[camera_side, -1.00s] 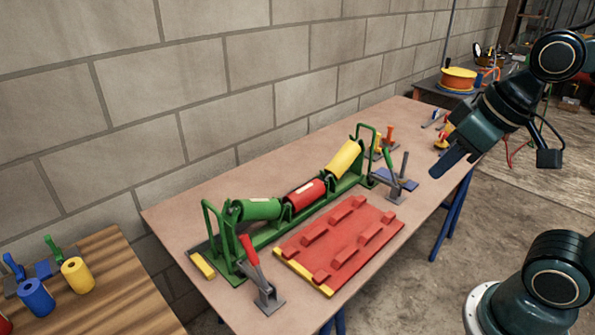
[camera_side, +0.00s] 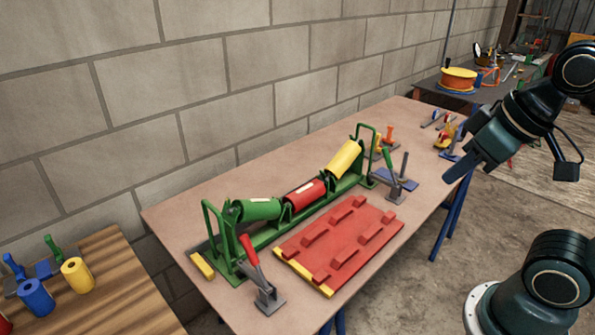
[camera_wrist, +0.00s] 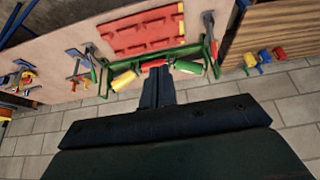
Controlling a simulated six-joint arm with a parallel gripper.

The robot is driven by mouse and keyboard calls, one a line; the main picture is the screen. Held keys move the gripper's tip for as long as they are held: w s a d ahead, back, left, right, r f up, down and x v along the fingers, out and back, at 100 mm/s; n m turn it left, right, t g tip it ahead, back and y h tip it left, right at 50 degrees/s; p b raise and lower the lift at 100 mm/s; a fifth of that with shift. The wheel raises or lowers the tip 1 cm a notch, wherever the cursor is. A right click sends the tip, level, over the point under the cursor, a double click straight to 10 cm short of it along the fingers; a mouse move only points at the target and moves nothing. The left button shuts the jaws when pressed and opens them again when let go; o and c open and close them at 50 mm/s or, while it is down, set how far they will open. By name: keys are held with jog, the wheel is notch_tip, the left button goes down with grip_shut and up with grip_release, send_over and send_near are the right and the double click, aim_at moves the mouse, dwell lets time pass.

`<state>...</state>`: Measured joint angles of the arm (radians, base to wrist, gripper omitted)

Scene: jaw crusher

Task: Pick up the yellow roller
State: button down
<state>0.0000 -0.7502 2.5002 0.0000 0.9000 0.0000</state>
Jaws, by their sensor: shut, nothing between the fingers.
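The yellow roller (camera_side: 344,159) lies tilted in the far end of a green frame (camera_side: 262,237) on the table, beside a red roller (camera_side: 305,194) and a green roller (camera_side: 259,209). In the wrist view the yellow roller (camera_wrist: 124,79) lies left of my fingers, partly cut by the frame's green bars. My gripper (camera_side: 462,172) is shut and empty, in the air to the right of the roller and well apart from it. In the wrist view its fingers (camera_wrist: 155,78) cover part of the red roller.
A red ribbed plate (camera_side: 341,243) lies in front of the frame. Toggle clamps with a red handle (camera_side: 249,250) and a green handle (camera_side: 388,160) stand near the frame's ends. A wooden table (camera_side: 110,290) holds blue and yellow cylinders at left. A block wall runs behind.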

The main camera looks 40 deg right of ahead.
jog(key=c, duration=2.2)
grip_release()
jog(key=c, duration=0.5)
grip_release()
jog(key=shift+w, duration=0.1)
jog(key=w+d+r+m+g, duration=0.1)
jog(key=w+d+m, duration=0.35)
jog(key=w, duration=0.65)
jog(key=w+d+m, duration=0.4)
jog(key=w+d, duration=0.1)
jog(key=w, duration=0.7)
jog(key=w+d+f+m, duration=0.3)
jog(key=w+d+f, duration=0.3)
jog(key=d+f, duration=0.1)
jog(key=w+d+f+m+y, duration=0.1)
jog(key=w+d+f+m, duration=0.3)
jog(key=w+d+f, duration=0.2)
jog(key=d+f, duration=0.2)
jog(key=d, duration=0.2)
jog(key=shift+w, duration=0.2)
